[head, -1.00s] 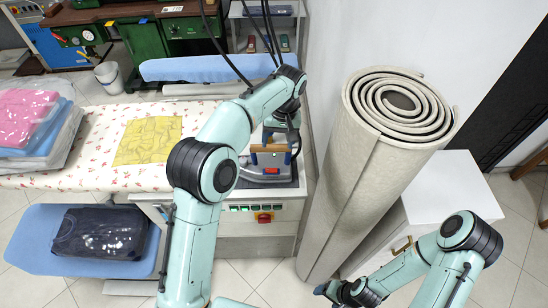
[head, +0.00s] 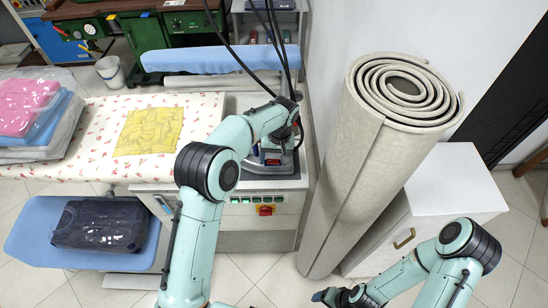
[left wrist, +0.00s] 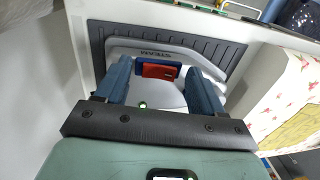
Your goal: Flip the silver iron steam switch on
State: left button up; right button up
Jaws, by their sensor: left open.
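The silver iron (left wrist: 125,46) lies under my left gripper in the left wrist view, with upside-down lettering that seems to read STEAM. Its steam switch (left wrist: 160,71), red in a blue surround, shows between the fingers of my left gripper (left wrist: 155,80). The fingers are open, one on each side of the switch; I cannot tell whether they touch the iron.
The ironing board (head: 95,115) carries a yellow cloth (head: 148,131) and bagged clothes (head: 30,115). A panel with a red switch (head: 265,210) is below the iron. A tall rolled carpet (head: 355,190) and white cabinet (head: 450,180) stand right. Black cables (head: 240,65) hang behind the arm.

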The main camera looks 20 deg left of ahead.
aim_at(273, 162)
pick_arm(q)
jog(key=c, duration=1.1)
jog(key=shift+o, duration=0.2)
jog(key=shift+s+a+h+b, duration=0.1)
jog(key=shift+a+h+b, duration=0.2)
jog(key=shift+h, duration=0.4)
jog(key=shift+d, duration=0.1)
pick_arm(e)
jog(key=shift+s+f, duration=0.4)
pick_arm(q)
jog(key=o, duration=1.1)
jog(key=shift+c, duration=0.2)
notch_tip(273, 162, up, 13)
jog(key=p, duration=0.2)
jog(key=shift+r, duration=0.2)
pick_arm(e)
jog(key=w+r, duration=0.2)
jog(key=shift+w+r, duration=0.25)
jog(key=shift+w, duration=0.05)
